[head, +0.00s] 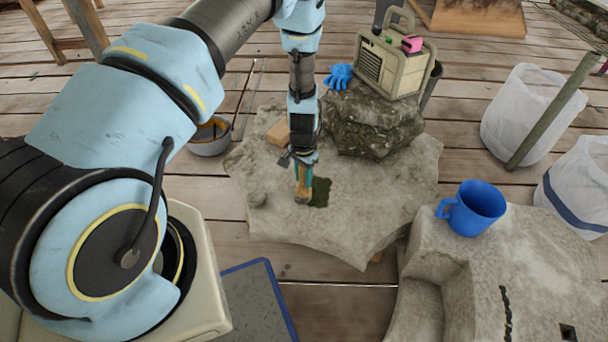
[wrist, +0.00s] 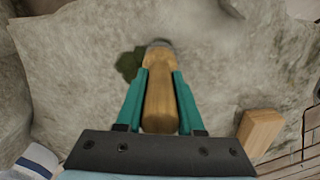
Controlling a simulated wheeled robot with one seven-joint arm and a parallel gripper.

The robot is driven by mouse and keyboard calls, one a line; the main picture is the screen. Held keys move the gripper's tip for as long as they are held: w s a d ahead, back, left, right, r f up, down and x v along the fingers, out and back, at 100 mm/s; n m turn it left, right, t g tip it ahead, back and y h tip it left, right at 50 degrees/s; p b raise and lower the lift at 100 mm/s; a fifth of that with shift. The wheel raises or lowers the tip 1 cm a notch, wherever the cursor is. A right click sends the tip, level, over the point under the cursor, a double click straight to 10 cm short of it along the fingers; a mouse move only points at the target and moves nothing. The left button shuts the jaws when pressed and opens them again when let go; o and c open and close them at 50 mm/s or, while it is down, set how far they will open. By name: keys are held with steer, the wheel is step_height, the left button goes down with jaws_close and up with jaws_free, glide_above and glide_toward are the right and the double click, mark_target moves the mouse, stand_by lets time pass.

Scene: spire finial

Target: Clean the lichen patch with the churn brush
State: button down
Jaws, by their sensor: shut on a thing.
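The lichen patch (head: 320,192) is a dark green spot on the pale stone slab (head: 350,225). It also shows in the wrist view (wrist: 127,65), partly hidden behind the brush. My gripper (head: 303,173) points down over the slab. Its teal fingers are shut on the wooden handle of the churn brush (wrist: 159,105). In the head view the brush (head: 302,194) is upright just left of the patch. Its lower end is at or close to the slab; I cannot tell whether it touches.
A wooden block (head: 279,132) lies behind my gripper. A blue mug (head: 475,208) stands on a stone block at right. The slab's front is clear.

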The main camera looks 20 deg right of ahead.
steer(key=shift+s+a+p, duration=0.4)
steer(key=shift+s+a, duration=0.45)
steer(key=shift+s, duration=0.2)
steer(key=shift+s+d, duration=0.6)
steer(key=shift+d, duration=0.2)
steer(key=shift+w+d+b, duration=0.35)
steer(key=shift+w+d, duration=0.65)
steer(key=shift+w, duration=0.2)
steer(key=shift+d, duration=0.1)
steer(key=shift+w+d+b, duration=0.65)
steer(key=shift+w+d, duration=0.3)
steer(key=shift+w, duration=0.2)
steer(key=shift+w+d+b, duration=0.6)
steer(key=shift+w+d, duration=0.3)
steer(key=shift+w, duration=0.25)
